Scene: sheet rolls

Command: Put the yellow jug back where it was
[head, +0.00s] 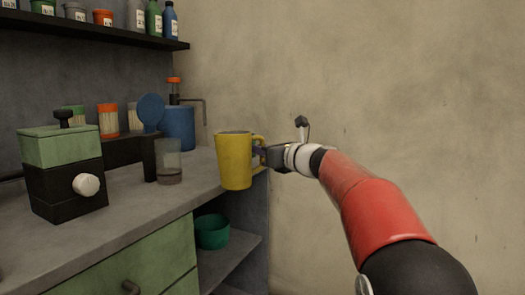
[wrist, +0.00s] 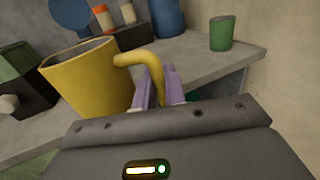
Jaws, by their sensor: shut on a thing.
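The yellow jug (head: 233,163) is upright in the head view, at the front right edge of the grey counter. It appears to hang just off that edge; whether its base touches anything is unclear. My gripper (head: 264,155) is at its right side, shut on the handle. In the wrist view the jug (wrist: 88,82) looks tilted, and my gripper's purple fingers (wrist: 158,88) lie on both sides of its handle.
A clear glass (head: 168,163) stands left of the jug, near a blue canister (head: 180,128). A green cup (wrist: 222,33) stands on the counter (wrist: 196,60) near the wall. A green bowl (head: 212,231) sits on the shelf below. A green-and-black machine (head: 64,170) is at left.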

